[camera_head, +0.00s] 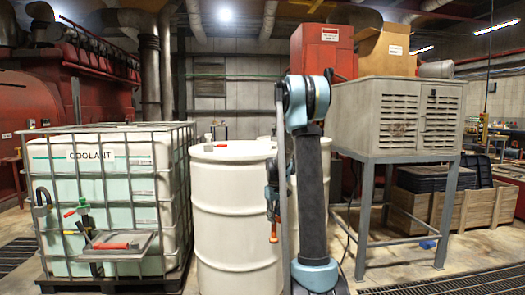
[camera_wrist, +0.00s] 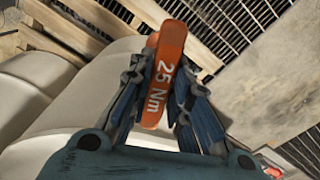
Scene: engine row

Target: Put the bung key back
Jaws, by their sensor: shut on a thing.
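The bung key (camera_wrist: 164,75) is an orange bar marked "25 Nm" in the wrist view, between the two fingers of my gripper (camera_wrist: 160,92). My gripper is shut on it, and the fingers hide part of its sides. In the head view, my gripper (camera_head: 273,208) hangs in front of the white drums, and the orange key (camera_head: 273,233) points down below it. The key is held in the air and its lower end looks free. Its place of rest cannot be made out for certain.
A caged coolant tank (camera_head: 98,157) stands left, with a small tray (camera_head: 118,256) bearing a red-handled item (camera_head: 112,245). A white drum (camera_head: 238,215) stands beside it, with a small red item on top. A grey louvred cabinet (camera_head: 397,117) on legs and a wooden crate (camera_head: 478,208) stand right.

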